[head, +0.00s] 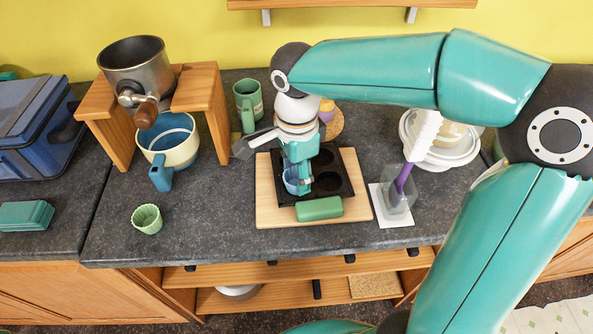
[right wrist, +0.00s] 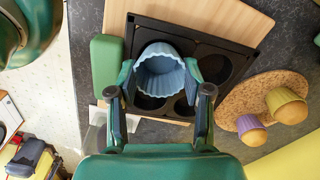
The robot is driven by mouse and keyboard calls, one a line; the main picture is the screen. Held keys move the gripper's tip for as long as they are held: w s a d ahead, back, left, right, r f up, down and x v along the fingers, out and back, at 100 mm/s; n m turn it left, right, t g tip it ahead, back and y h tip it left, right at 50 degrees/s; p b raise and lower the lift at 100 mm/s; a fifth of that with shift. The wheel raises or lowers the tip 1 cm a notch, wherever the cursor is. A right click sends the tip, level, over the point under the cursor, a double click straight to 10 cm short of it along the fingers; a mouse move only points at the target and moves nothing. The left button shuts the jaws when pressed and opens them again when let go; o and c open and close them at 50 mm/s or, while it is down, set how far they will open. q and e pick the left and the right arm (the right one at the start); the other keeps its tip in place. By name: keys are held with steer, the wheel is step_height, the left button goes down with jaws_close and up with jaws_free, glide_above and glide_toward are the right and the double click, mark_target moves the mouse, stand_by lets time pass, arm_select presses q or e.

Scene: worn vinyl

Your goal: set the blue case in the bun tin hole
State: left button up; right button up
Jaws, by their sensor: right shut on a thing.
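The blue case (head: 291,184) is a fluted cup, held at the front left of the dark bun tin (head: 349,171). My right gripper (head: 298,184) reaches down from above and is shut on the blue case. In the right wrist view the case (right wrist: 162,82) sits between the two fingertips (right wrist: 160,75), mouth toward the camera, overlapping the tin (right wrist: 195,29). It covers part of the tin's holes; I cannot tell whether its base is inside a hole. Other holes beside it look empty. My left gripper is not in view.
The tin lies on a wooden board (head: 265,205), with a green block (head: 319,208) at its front edge. A clear container with a purple-handled tool (head: 403,180) stands to the right. A green fluted case (head: 147,219) stands to the left, with clear counter around it.

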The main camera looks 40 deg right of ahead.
steer(key=shift+f+b, duration=0.45)
steer(key=shift+f, duration=0.15)
stand_by(0.6)
steer(key=o, duration=1.1)
steer(key=shift+r, duration=0.2)
steer(key=shift+r+p, duration=2.95)
steer(key=shift+r, duration=0.4)
step_height(320, 180, up, 12)
steer(key=shift+f, duration=0.1)
